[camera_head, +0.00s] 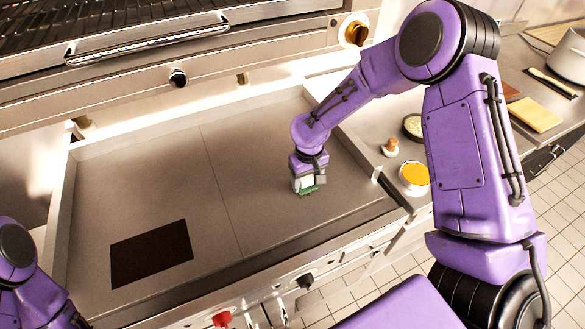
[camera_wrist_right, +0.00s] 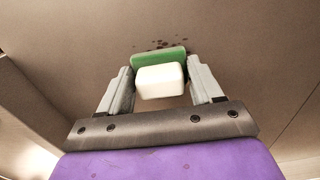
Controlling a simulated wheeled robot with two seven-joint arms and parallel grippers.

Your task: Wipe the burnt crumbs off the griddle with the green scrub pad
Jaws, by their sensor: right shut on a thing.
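The griddle (camera_head: 230,145) is a wide flat plate with raised walls and a seam down its middle. My right gripper (camera_head: 308,184) is over its right half, shut on the green scrub pad (camera_head: 309,191). In the right wrist view the pad (camera_wrist_right: 158,58) is green with a white block (camera_wrist_right: 160,80) between the two fingers. Dark crumbs (camera_wrist_right: 165,44) lie on the griddle just past the pad. I cannot tell whether the pad touches the surface. My left arm shows at the lower left; its gripper is outside the view.
A dark square patch (camera_head: 152,254) is at the griddle's front left. A bowl of orange stuff (camera_head: 413,176), a small wooden-topped item (camera_head: 390,147) and a round dish (camera_head: 413,127) stand right of the griddle. A yellow board (camera_head: 535,114) lies farther right. A grill with a bar handle (camera_head: 150,42) overhangs the back.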

